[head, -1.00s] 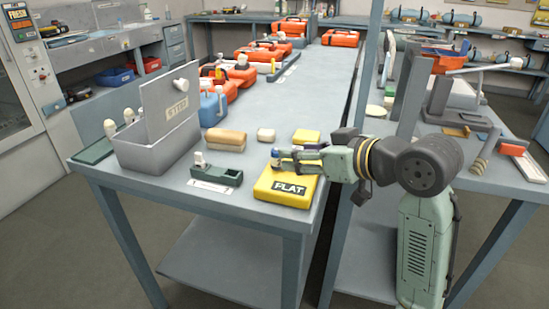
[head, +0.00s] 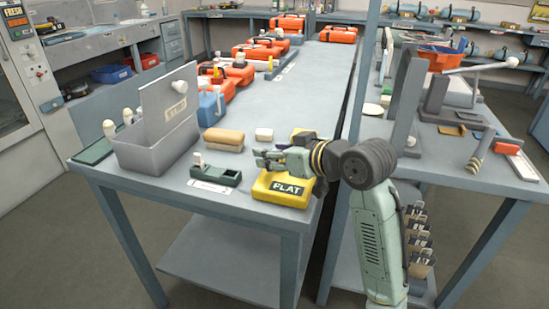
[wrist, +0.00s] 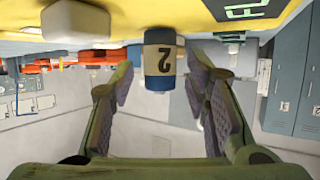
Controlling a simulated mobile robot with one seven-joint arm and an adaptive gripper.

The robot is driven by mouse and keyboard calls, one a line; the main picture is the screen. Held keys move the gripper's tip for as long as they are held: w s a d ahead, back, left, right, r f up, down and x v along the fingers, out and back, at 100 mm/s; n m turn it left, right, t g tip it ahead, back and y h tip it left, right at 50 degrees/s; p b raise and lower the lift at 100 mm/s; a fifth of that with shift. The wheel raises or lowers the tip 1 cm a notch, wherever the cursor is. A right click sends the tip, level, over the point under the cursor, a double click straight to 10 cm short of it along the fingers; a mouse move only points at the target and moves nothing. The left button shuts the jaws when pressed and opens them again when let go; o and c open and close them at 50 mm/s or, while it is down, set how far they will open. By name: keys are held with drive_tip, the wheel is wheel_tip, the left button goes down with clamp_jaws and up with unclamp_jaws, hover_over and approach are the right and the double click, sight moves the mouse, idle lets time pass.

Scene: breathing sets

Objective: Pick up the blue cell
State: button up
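The blue cell (wrist: 160,62), a short cylinder with a tan label marked 2, shows in the wrist view, which looks upside down. It stands against the yellow surface of the box labelled FLAT (head: 284,190). My gripper (wrist: 160,82) is open, with one padded finger on each side of the cell and gaps showing between them. In the head view my gripper (head: 266,158) is low over the yellow box, pointing left. The cell cannot be made out there; the fingers seem to cover it.
A dark green holder (head: 216,176) sits left of the yellow box. A tan block (head: 223,139) and a pale block (head: 264,134) lie behind. A grey bin with raised lid (head: 155,147) stands further left. Orange cases line the bench; its middle (head: 310,90) is clear.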

clamp_jaws()
idle(0.3)
idle(0.3)
drive_tip(key=shift+r, duration=0.45)
drive_tip(key=r, duration=0.2)
drive_tip(key=shift+s+r+b, duration=0.2)
drive_tip(key=shift+r+b, duration=0.15)
drive_tip(key=shift+b, duration=0.05)
drive_tip(key=s+a+r+b, duration=0.1)
drive_tip(key=s+a+b, duration=0.1)
drive_tip(key=s, duration=1.3)
drive_tip(key=shift+s+a+r, duration=0.15)
drive_tip(key=shift+a+r, duration=0.05)
drive_tip(key=shift+a, duration=0.45)
